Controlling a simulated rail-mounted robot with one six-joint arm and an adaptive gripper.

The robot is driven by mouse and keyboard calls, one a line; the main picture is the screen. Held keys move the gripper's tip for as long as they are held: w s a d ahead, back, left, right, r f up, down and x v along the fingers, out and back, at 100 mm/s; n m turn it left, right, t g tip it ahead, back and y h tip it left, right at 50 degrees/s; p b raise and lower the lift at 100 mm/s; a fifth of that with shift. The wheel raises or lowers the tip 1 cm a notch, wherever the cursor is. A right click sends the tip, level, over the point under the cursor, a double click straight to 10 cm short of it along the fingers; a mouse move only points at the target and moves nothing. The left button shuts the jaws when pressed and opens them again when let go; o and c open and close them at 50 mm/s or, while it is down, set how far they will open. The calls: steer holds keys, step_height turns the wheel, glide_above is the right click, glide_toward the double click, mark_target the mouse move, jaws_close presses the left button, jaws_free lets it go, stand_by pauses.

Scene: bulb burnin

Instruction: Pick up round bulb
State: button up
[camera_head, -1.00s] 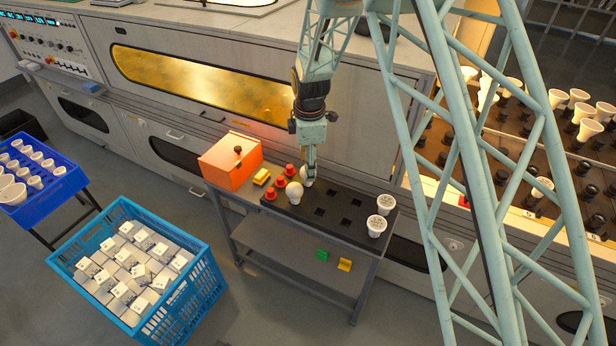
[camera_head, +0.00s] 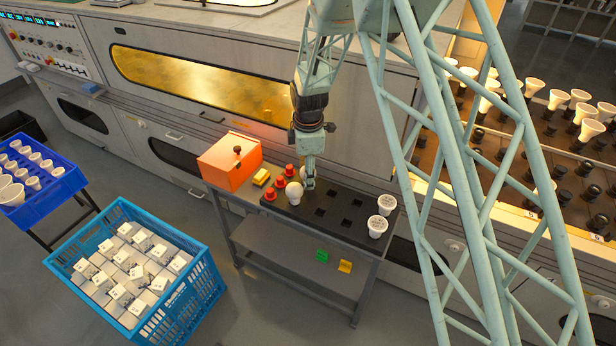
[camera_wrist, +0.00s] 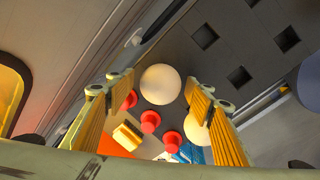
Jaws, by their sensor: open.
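Two round white bulbs sit at the left end of a black socket tray (camera_head: 345,197). The front bulb (camera_head: 295,193) stands clear of the fingers in the head view; the rear bulb (camera_head: 303,172) is partly hidden behind my gripper (camera_head: 309,185). In the wrist view my gripper (camera_wrist: 160,92) is open, with yellow finger pads. The rear bulb (camera_wrist: 160,83) shows in the gap between the fingertips, with space on both sides. The front bulb (camera_wrist: 195,115) is partly covered by the right finger. I see no clear contact with either bulb.
Red pieces (camera_head: 270,194) and a yellow block (camera_head: 261,177) lie left of the bulbs, beside an orange box (camera_head: 230,160). Two white reflector bulbs (camera_head: 377,226) stand at the tray's right end. Empty square sockets (camera_head: 333,222) lie between. A blue crate (camera_head: 205,283) stands on the floor.

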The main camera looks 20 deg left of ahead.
steer(key=c, duration=0.9)
steer(key=shift+r, duration=0.15)
steer(key=shift+c, duration=0.2)
steer(key=shift+r+p, duration=0.65)
steer(key=shift+r, duration=1.1)
steer(key=shift+s+d, duration=0.35)
steer(key=shift+s, duration=0.4)
steer(key=s+d+r+p, duration=0.1)
steer(key=s+d, duration=0.5)
steer(key=s, duration=0.7)
steer(key=shift+p, duration=0.5)
steer(key=shift+d+r, duration=0.15)
